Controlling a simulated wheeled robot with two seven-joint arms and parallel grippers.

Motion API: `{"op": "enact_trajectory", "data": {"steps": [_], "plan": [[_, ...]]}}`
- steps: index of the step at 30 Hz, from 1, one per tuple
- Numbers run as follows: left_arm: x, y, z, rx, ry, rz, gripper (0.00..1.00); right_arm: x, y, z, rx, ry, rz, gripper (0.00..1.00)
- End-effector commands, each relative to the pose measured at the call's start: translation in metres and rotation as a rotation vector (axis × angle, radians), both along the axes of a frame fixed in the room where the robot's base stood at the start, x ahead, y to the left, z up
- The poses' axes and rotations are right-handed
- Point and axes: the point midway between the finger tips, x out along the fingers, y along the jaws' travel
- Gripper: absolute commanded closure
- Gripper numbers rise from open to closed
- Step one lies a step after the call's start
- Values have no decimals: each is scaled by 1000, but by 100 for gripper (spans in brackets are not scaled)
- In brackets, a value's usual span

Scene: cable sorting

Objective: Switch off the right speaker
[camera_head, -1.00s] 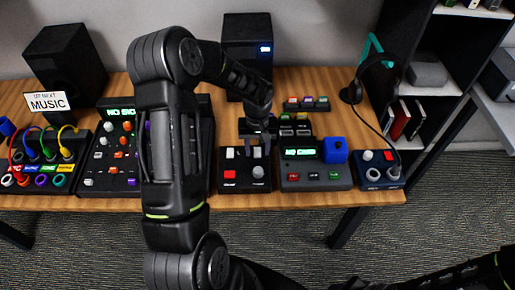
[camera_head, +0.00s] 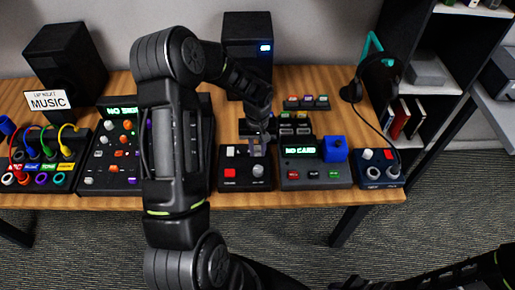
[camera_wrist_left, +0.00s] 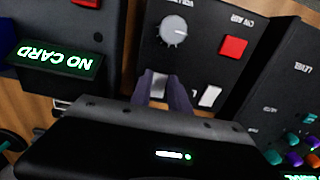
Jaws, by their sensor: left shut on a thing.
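The right speaker (camera_head: 247,50) is a black box at the back of the table, partly behind my left arm; a blue light shows on its front. In front of it lies a black control box (camera_head: 231,186) with a red button, a grey knob and two white switches. My left gripper (camera_head: 258,148) points down at this box. In the left wrist view its fingers (camera_wrist_left: 168,92) are shut on one white switch (camera_wrist_left: 156,84), the right one in the head view. The other white switch (camera_wrist_left: 210,96) is free beside them.
A card box (camera_head: 315,178) with a blue block stands close on the right, then a small dark box (camera_head: 380,180) with a headphone cable. A mixer (camera_head: 108,170) is to the left. The left speaker (camera_head: 66,68) stands at the back with a MUSIC sign (camera_head: 48,101).

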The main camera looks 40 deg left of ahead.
Motion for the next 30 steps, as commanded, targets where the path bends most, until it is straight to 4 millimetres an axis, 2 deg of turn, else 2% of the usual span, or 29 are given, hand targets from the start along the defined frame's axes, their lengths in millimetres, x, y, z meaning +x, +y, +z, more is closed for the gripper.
{"op": "enact_trajectory", "data": {"steps": [8, 14, 21, 30], "plan": [[1, 1, 0, -3, 6, 0, 100, 0, 0, 1, 0, 0, 0, 64], [3, 4, 2, -62, 90, 5, 100, -1, 0, 8, -2, 3, -1, 64], [7, 5, 2, -149, 198, 3, 100, -1, 0, 3, -2, 2, -1, 64], [7, 5, 3, -158, 206, 0, 100, -1, 0, 4, -1, 1, -1, 64]]}}
